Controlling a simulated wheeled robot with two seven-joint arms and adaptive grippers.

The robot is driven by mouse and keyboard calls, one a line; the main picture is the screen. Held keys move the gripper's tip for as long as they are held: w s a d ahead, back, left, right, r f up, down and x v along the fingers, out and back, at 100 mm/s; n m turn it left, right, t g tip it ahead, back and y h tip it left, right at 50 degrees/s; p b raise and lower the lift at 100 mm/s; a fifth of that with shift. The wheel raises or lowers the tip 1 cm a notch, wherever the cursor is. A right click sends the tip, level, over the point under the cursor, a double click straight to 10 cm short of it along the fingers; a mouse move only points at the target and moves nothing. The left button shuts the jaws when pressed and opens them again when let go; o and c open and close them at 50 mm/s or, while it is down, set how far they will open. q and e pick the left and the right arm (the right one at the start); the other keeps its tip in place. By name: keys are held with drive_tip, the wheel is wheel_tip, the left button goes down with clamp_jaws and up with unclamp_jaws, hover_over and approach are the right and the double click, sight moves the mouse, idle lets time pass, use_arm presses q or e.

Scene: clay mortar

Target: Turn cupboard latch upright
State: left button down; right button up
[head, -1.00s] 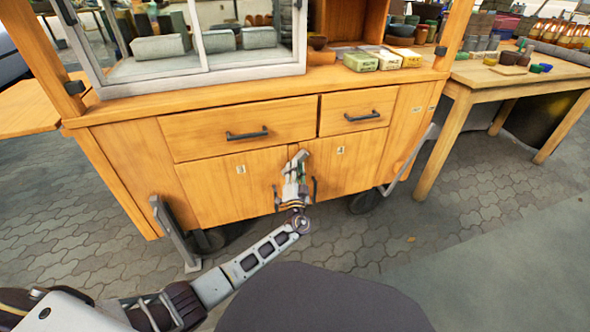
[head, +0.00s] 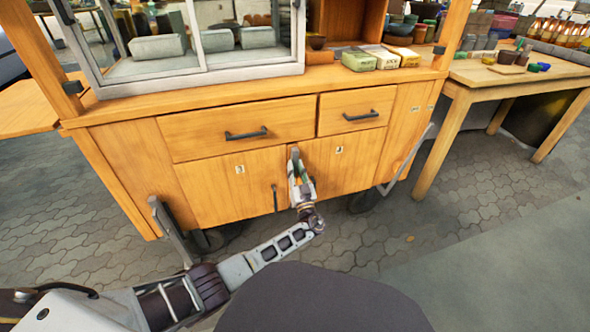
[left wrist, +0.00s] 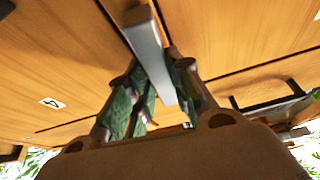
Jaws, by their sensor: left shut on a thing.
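The cupboard latch (left wrist: 146,46) is a light grey bar at the seam between the two lower doors. In the left wrist view it runs from a brown pivot piece near the top down between the green finger pads. In the head view its upper end (head: 295,153) shows above the fingers, and the bar looks close to upright. My left gripper (head: 298,172) is shut on the latch in front of the doors; it also shows in the left wrist view (left wrist: 155,95). The fingers partly hide the latch's lower part. My right gripper is not in view.
The wooden cart has a left door handle (head: 275,198) close beside my gripper; the right door's handle is hidden behind it. Two drawers with dark handles (head: 246,134) sit above. A wooden table (head: 520,78) stands to the right. The paving in front is clear.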

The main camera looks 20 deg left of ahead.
use_arm(q)
drive_tip(key=shift+f+n+y, duration=0.1)
drive_tip(key=shift+n+y, duration=0.3)
drive_tip(key=shift+n, duration=0.4)
drive_tip(key=c, duration=1.3)
unclamp_jaws()
drive_tip(key=shift+d, duration=0.1)
drive_tip(key=shift+v, duration=6)
